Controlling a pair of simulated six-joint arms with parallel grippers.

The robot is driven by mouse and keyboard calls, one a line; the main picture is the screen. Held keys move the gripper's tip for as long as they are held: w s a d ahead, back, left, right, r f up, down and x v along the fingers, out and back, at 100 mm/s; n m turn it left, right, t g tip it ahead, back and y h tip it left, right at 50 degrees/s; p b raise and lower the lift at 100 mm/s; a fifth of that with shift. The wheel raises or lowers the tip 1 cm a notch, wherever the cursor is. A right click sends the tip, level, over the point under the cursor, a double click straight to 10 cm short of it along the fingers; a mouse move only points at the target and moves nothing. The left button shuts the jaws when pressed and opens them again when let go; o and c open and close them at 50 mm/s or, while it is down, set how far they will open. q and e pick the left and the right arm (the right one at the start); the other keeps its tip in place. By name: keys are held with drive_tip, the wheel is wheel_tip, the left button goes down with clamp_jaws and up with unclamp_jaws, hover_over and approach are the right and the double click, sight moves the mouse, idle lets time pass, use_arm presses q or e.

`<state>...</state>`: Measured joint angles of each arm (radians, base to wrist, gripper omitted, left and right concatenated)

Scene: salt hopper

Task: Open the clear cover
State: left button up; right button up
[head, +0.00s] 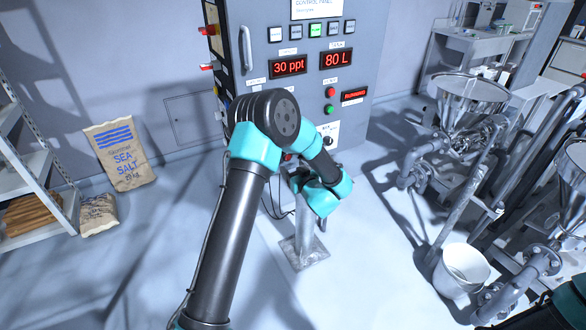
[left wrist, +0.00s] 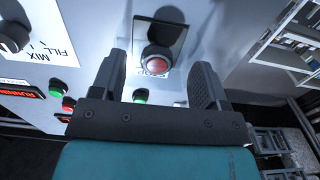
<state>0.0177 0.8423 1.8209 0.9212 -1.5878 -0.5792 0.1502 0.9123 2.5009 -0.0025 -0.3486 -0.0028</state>
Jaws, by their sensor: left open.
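In the left wrist view a round red button (left wrist: 155,65) sits on the light panel, with part of a label showing below it. A faint clear square outline around the button looks like the clear cover (left wrist: 183,28), seemingly down over it. My left gripper (left wrist: 159,60) is open and empty, its two dark fingers on either side of the button in the picture. I cannot tell whether a finger touches the cover. In the head view my left arm hides the button and cover. My right gripper is not in view.
The control cabinet (head: 365,25) has red displays, a green button (head: 328,110) and a selector knob. A metal post on a base plate (head: 304,252) stands in front. A steel hopper (head: 470,100), pipes and a white bucket (head: 462,270) are right. Salt sacks (head: 120,155) are left.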

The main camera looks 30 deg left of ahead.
use_arm(q)
drive_tip(key=shift+w+a, duration=0.15)
drive_tip(key=shift+a, duration=0.1)
drive_tip(key=shift+c, duration=0.4)
clamp_jaws()
